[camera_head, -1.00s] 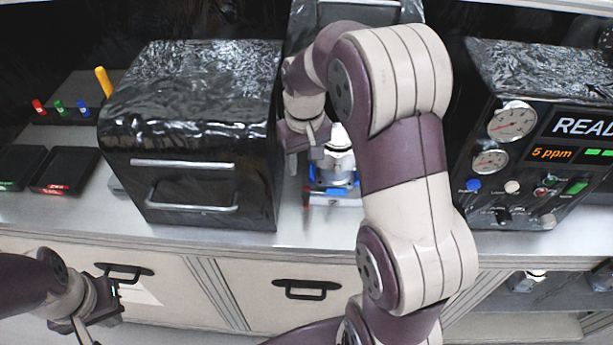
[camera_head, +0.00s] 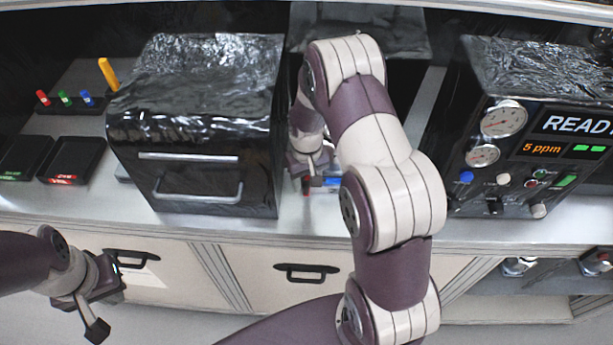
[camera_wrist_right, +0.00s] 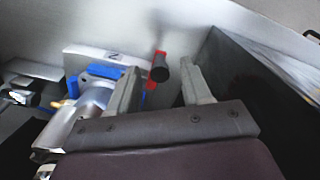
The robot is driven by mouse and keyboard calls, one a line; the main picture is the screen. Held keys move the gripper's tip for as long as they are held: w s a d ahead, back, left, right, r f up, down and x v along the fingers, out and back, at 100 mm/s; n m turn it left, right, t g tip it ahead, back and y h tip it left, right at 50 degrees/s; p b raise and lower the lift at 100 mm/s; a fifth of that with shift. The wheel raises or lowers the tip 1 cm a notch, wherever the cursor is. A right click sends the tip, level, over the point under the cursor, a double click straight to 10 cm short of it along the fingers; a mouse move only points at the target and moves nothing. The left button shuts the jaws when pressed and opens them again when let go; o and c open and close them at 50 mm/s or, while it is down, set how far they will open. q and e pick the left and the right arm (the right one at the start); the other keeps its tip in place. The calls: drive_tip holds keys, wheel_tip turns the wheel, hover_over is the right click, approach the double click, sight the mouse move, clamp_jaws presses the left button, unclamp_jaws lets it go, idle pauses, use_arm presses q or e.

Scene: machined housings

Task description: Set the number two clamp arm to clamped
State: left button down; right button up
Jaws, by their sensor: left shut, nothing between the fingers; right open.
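The number two clamp station shows in the right wrist view as a pale plate marked "2" (camera_wrist_right: 112,56), with blue parts (camera_wrist_right: 100,72) and a silver housing (camera_wrist_right: 88,115) beside it. A red clamp arm with a dark cylindrical end (camera_wrist_right: 159,70) stands at the plate's right side. My right gripper (camera_wrist_right: 160,66) is open, with the dark end showing between its fingertips; I cannot tell whether they touch it. In the head view my right gripper (camera_head: 312,178) and arm hide most of the station. My left gripper (camera_head: 97,328) is shut and empty, low in front of the cabinets.
A black box with a handle (camera_head: 195,130) stands close left of my right gripper. A gauge panel (camera_head: 525,140) stands to the right. Dark trays (camera_head: 72,160) and coloured pegs (camera_head: 65,98) are at the far left.

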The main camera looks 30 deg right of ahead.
clamp_jaws()
drive_tip(key=shift+d, duration=0.1)
drive_tip(key=shift+s+d+r+n+b, duration=0.1)
drive_tip(key=shift+d+n+b, duration=0.4)
drive_tip(key=shift+n, duration=1)
drive_tip(key=shift+s+d+f+n+b, duration=0.1)
drive_tip(key=shift+d+n+b, duration=0.2)
drive_tip(key=shift+d+n, duration=0.85)
drive_tip(key=shift+d+r+n+b, duration=0.15)
drive_tip(key=shift+n+b, duration=0.25)
drive_tip(key=shift+n, duration=1.45)
drive_tip(key=shift+d, duration=0.1)
unclamp_jaws()
